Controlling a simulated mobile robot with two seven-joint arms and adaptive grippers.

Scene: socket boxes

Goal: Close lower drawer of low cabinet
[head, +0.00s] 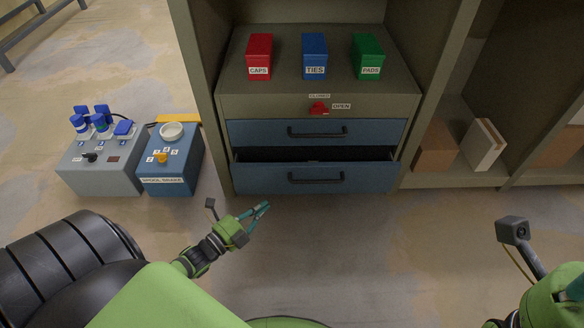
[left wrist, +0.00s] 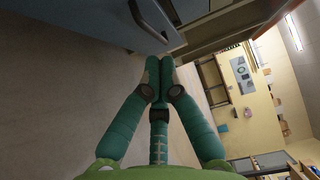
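The low cabinet (head: 232,105) has two blue drawers with dark bar handles. The lower drawer (head: 360,180) stands partly open, with a dark gap above its front. The upper drawer (head: 370,132) is flush with the cabinet. My left gripper (head: 266,206) is in front of and below the lower drawer's left half, apart from it and empty. In the left wrist view its fingertips (left wrist: 160,62) meet, with a blue drawer front (left wrist: 110,22) and a handle (left wrist: 150,20) beyond them. Of my right gripper, only a teal part (head: 575,288) shows at the right edge.
A red latch (head: 318,108) is above the upper drawer, beside an "OPEN" label. Red (head: 260,55), blue (head: 314,55) and green (head: 367,55) boxes stand on top. Two control boxes (head: 100,165) sit left of the cabinet. The floor in front of the drawer is clear.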

